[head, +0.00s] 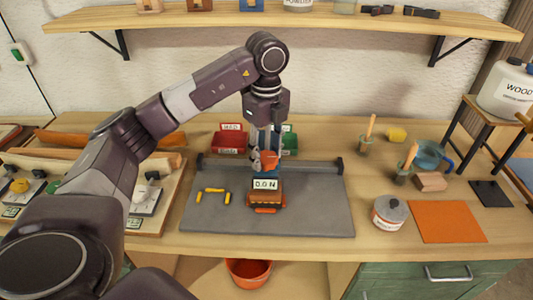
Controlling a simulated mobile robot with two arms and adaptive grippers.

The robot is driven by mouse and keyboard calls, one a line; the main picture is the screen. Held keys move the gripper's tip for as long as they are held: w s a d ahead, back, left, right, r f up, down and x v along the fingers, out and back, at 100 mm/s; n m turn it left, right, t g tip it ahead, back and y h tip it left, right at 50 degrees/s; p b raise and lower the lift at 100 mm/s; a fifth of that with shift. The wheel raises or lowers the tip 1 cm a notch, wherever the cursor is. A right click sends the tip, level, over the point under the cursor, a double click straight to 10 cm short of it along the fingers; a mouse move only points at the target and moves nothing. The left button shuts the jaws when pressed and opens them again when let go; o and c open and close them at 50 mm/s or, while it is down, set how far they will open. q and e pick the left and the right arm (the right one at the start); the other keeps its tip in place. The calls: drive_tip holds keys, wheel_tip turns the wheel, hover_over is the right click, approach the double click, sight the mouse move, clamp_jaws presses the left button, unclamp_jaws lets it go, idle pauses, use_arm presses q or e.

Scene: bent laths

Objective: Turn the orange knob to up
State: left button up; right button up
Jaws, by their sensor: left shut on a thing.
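My left gripper (266,155) points straight down over the grey mat (320,205). It is shut on an orange part (269,160) just behind a small display reading 0.0 N (265,184). I cannot tell whether this part is the orange knob or which way it points. An orange and dark block (267,201) sits below the display. My right gripper is out of view.
Red (229,142) and green (290,143) bins stand behind the mat. Yellow pieces (213,190) lie left of the block. A lidded tin (390,212), a wooden block (430,182) and an orange sheet (446,222) are at right. The mat's right part is clear.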

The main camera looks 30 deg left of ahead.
sight(266, 156)
use_arm(q)
drive_tip(key=shift+r, duration=0.15)
drive_tip(key=o, duration=1.2)
drive_tip(key=shift+c, duration=0.2)
wheel_tip(266, 156, up, 12)
idle(0.3)
